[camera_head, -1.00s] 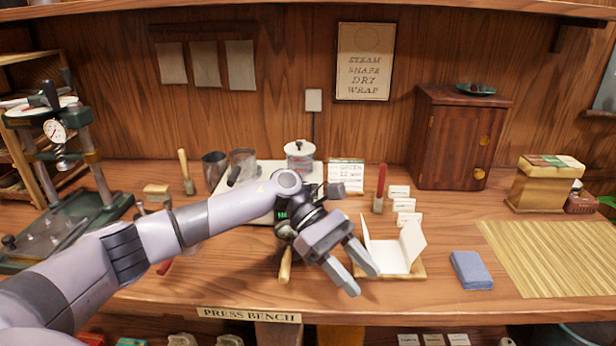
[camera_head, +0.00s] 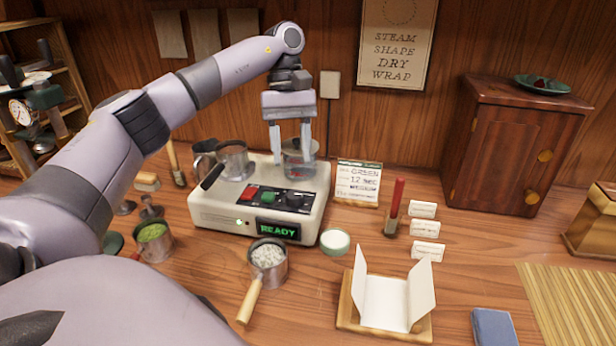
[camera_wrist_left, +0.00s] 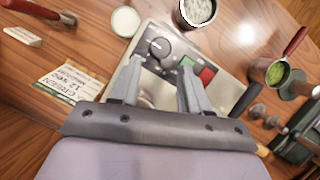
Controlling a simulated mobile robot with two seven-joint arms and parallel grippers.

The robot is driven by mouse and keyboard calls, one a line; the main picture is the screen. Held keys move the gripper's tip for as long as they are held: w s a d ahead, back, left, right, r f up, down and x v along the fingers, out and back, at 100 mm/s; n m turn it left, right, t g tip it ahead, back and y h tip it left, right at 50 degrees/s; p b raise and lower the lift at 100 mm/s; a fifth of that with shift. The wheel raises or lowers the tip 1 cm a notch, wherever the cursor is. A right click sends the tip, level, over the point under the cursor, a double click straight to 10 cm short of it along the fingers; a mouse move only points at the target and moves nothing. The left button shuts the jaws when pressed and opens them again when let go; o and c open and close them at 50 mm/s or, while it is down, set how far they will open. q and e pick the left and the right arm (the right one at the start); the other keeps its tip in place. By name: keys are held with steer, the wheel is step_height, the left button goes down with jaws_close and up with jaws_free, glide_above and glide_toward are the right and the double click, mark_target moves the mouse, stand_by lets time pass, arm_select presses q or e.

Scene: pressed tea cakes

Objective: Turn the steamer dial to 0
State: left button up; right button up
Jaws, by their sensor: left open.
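The steamer (camera_head: 225,222) is a cream box on the bench with a lit green READY display (camera_head: 278,229). Its black dial (camera_head: 294,201) is on the dark front panel, right of a red and a green button. In the left wrist view the dial (camera_wrist_left: 158,47) shows a pale pointer mark; I cannot read its setting. My left gripper (camera_head: 290,157) points down above the back right of the steamer, open and empty, apart from the dial. Its fingers (camera_wrist_left: 161,68) frame the panel in the wrist view. My right gripper is not in view.
A metal cup (camera_head: 232,160) sits on the steamer's left. In front are a wooden-handled pot (camera_head: 268,262), a white-filled bowl (camera_head: 335,241) and a cup of green leaves (camera_head: 153,240). A card (camera_head: 357,182) stands to the right.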

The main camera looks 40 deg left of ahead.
mark_target(294, 194)
arm_select(q)
steer(key=shift+s+d+f, duration=0.1)
steer(key=shift+f, duration=0.35)
steer(key=b+x, duration=0.1)
steer(key=x, duration=0.4)
steer(key=shift+s+b, duration=0.2)
steer(key=shift+b, duration=0.2)
steer(key=shift+d+f, duration=0.25)
steer(key=shift+f, duration=0.25)
steer(key=c, duration=0.7)
